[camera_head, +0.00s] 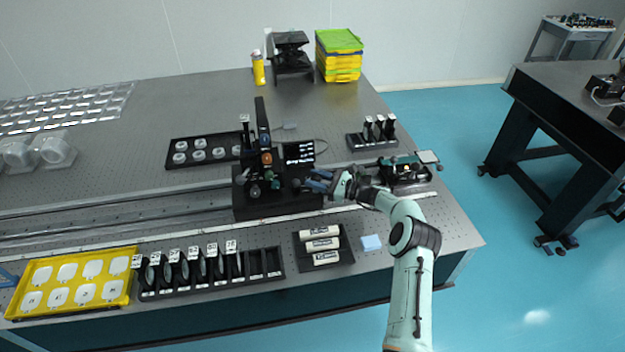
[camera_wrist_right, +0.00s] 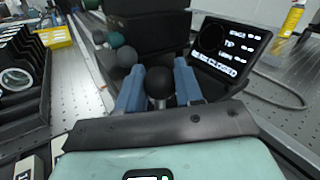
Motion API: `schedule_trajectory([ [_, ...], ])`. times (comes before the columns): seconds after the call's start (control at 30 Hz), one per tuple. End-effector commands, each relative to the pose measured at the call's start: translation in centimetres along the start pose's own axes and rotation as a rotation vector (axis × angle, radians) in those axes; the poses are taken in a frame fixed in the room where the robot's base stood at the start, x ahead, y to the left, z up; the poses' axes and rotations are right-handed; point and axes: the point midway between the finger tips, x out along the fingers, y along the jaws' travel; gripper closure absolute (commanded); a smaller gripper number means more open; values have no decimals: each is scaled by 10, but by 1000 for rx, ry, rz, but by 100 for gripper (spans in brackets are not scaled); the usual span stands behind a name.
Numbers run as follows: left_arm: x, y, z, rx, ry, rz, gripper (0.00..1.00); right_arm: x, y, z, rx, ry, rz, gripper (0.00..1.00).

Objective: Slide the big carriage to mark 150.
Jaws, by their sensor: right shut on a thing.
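The big carriage (camera_head: 275,203) is a black block on the long rail (camera_head: 120,218), with posts and knobs on top. It also shows in the wrist view (camera_wrist_right: 150,35), just beyond my fingers. My right gripper (camera_head: 308,184) reaches the carriage's right side from the right. Its blue fingers (camera_wrist_right: 160,88) are shut on a round black knob (camera_wrist_right: 160,80). My left gripper is not in view. The rail's marks are too small to read.
A lit display (camera_head: 299,153) stands behind the carriage. A tray with white rolls (camera_head: 323,245) and a black rack of lens holders (camera_head: 210,273) lie in front of the rail. A green-topped device (camera_head: 405,171) is at the right. The rail left of the carriage looks clear.

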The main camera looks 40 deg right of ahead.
Motion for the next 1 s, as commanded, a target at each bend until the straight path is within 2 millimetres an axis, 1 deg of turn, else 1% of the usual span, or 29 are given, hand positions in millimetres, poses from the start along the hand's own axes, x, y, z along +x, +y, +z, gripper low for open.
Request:
schedule_trajectory([
  [0.37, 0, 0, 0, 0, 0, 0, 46, -1, -1, -1, -1, 2, -3, 100],
  [0.4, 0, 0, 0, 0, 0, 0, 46, -1, -1, 0, -1, 2, -3, 55],
  [0.43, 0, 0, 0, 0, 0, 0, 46, -1, -1, 0, -1, 2, -3, 45],
  [0.47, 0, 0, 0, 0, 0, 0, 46, -1, -1, 0, -1, 2, -3, 42],
  [0.77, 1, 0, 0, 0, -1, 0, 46, -2, -1, 0, -1, 1, -1, 42],
  [0.87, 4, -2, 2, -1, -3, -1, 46, -10, -1, -1, -1, 3, -2, 42],
  [0.97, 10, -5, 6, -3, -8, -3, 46, -27, -1, -3, -1, 5, -3, 42],
  [1.0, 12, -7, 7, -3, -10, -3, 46, -36, -1, -3, -2, 6, -3, 42],
])
